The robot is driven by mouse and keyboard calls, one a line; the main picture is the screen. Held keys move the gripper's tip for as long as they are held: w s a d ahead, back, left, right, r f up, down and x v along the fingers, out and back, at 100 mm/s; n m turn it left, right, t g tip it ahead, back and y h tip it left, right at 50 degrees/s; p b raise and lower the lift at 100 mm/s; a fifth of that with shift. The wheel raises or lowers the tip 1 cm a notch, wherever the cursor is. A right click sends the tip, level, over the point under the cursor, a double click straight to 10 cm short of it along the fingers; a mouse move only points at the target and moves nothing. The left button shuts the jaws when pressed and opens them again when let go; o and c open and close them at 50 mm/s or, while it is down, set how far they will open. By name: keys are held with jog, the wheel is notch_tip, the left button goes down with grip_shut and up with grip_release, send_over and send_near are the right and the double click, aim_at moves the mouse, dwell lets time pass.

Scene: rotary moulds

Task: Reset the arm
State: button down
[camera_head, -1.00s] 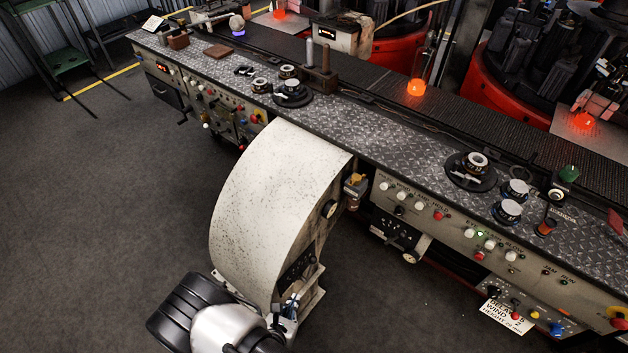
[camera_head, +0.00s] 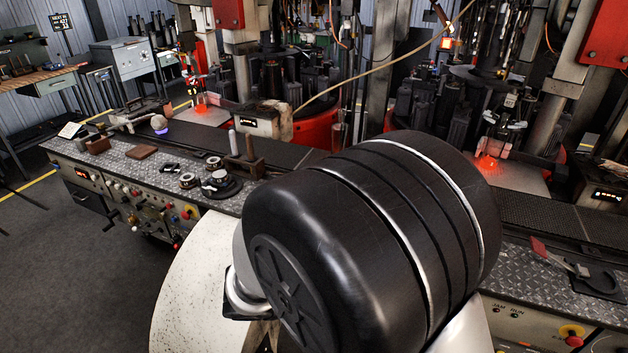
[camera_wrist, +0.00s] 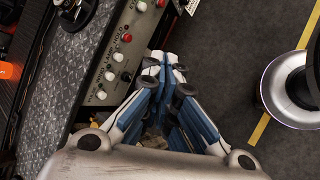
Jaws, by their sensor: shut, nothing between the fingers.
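My gripper (camera_wrist: 165,68) shows in the wrist view with its blue and white fingers drawn together and nothing between them. It hangs beside the front edge of the console, with dark floor to its right. The console's control panel (camera_wrist: 118,62), with white and red knobs, lies just left of the fingers. In the head view my own large black arm joint fills the middle and hides part of the console. My gripper does not show in the head view.
The long console (camera_head: 140,165) with a tread-plate top runs across the head view. Red machines with black moulds (camera_head: 410,100) and glowing orange pieces (camera_head: 487,163) stand behind it. A workbench (camera_head: 35,77) is at the back left. Grey floor (camera_head: 60,260) is clear at the left.

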jog(key=s+d+r+m+g+y, duration=0.2)
jog(key=s+d+r+m+y, duration=0.1)
jog(key=s+d+r+m, duration=0.55)
jog(key=s+r+m+t+y, duration=0.2)
jog(key=s+r+m+y, duration=0.2)
jog(key=s+r+m, duration=0.2)
jog(key=shift+s+r+y, duration=0.4)
jog(key=shift+s+r, duration=0.05)
jog(key=shift+s, duration=0.95)
